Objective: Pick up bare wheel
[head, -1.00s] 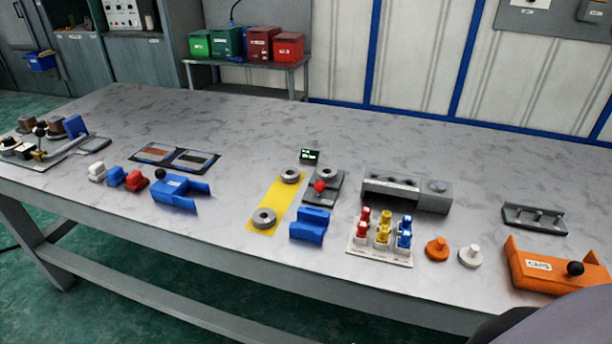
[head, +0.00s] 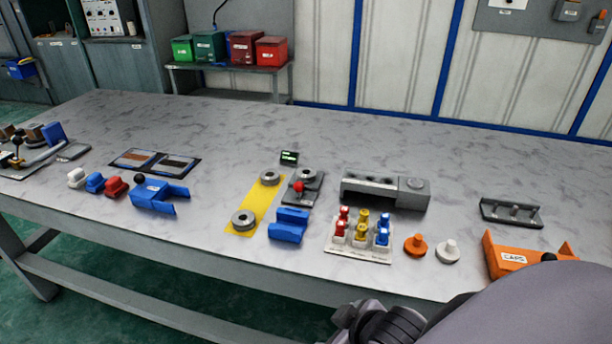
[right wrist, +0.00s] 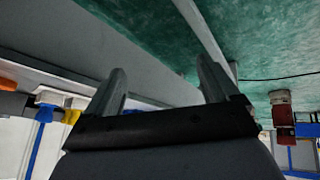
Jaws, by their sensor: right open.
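Two grey ring-shaped wheels lie on a yellow strip on the table: a near wheel (head: 243,220) and a far wheel (head: 269,178). A third grey ring (head: 307,175) sits on a dark fixture with a red knob, just right of the strip. I cannot tell which of them is the bare wheel. In the right wrist view my right gripper (right wrist: 163,78) is open, with nothing between its fingers. It is by the table's front edge, away from the wheels. In the head view my right arm enters at the bottom right. My left gripper is not in view.
A blue block (head: 289,225) stands right of the near wheel. The back of the table is clear.

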